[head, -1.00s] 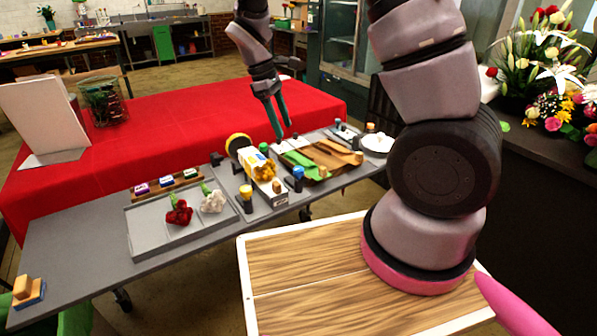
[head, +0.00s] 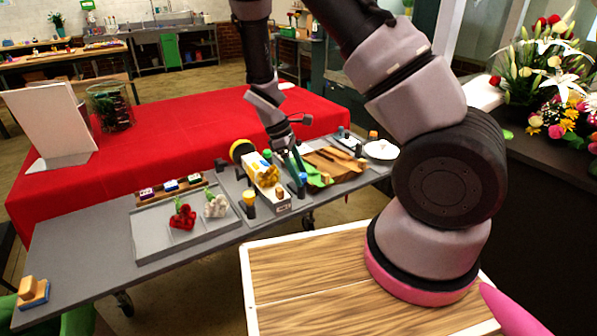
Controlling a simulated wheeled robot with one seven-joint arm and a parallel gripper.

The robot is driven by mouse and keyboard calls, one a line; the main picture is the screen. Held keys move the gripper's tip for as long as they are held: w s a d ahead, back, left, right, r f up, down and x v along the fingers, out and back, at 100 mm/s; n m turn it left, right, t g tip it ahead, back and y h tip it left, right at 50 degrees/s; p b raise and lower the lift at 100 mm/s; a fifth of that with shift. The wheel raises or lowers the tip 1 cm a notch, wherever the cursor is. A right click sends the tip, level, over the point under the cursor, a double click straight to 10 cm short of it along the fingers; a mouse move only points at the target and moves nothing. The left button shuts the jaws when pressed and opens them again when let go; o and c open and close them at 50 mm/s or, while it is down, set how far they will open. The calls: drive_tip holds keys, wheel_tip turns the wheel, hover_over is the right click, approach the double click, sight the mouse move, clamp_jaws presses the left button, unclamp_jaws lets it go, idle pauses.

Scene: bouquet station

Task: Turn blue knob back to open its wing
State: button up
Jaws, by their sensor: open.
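The blue knob (head: 303,178) tops a dark post on the grey table, just right of the white box fixture (head: 281,202). My gripper (head: 297,172) points down with its teal fingers at the left and back of the blue knob. The fingers look open, but I cannot tell whether they touch the knob or straddle it. A green knob (head: 267,156) and a yellow knob (head: 249,198) stand around the same fixture. The wing that belongs to the blue knob is too small and partly hidden to make out.
A yellow and white piece (head: 262,172) sits on the fixture. Green and brown wooden pieces (head: 335,162) lie close to its right. A grey tray (head: 150,236) with a red flower (head: 183,216) and a white flower (head: 215,206) is to the left. A white plate (head: 381,150) is at the right.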

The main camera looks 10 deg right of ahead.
clamp_jaws()
drive_tip(key=shift+m, duration=0.3)
drive_tip(key=m, duration=0.1)
drive_tip(key=m+g+y, duration=0.1)
drive_tip(key=m, duration=0.1)
drive_tip(key=shift+w+d+m, duration=0.15)
drive_tip(key=shift+w+m, duration=0.05)
drive_tip(key=shift+m, duration=0.1)
drive_tip(key=m+g+y, duration=0.1)
drive_tip(key=m, duration=0.3)
drive_tip(key=shift+d, duration=0.15)
drive_tip(key=m+y, duration=0.1)
drive_tip(key=m, duration=0.1)
drive_tip(key=m+y, duration=0.1)
drive_tip(key=m, duration=0.2)
drive_tip(key=shift+w+d+g, duration=0.1)
drive_tip(key=shift+d+g, duration=0.05)
drive_tip(key=shift+g, duration=0.15)
drive_tip(key=m+y, duration=0.2)
drive_tip(key=m, duration=0.3)
drive_tip(key=shift+d, duration=0.15)
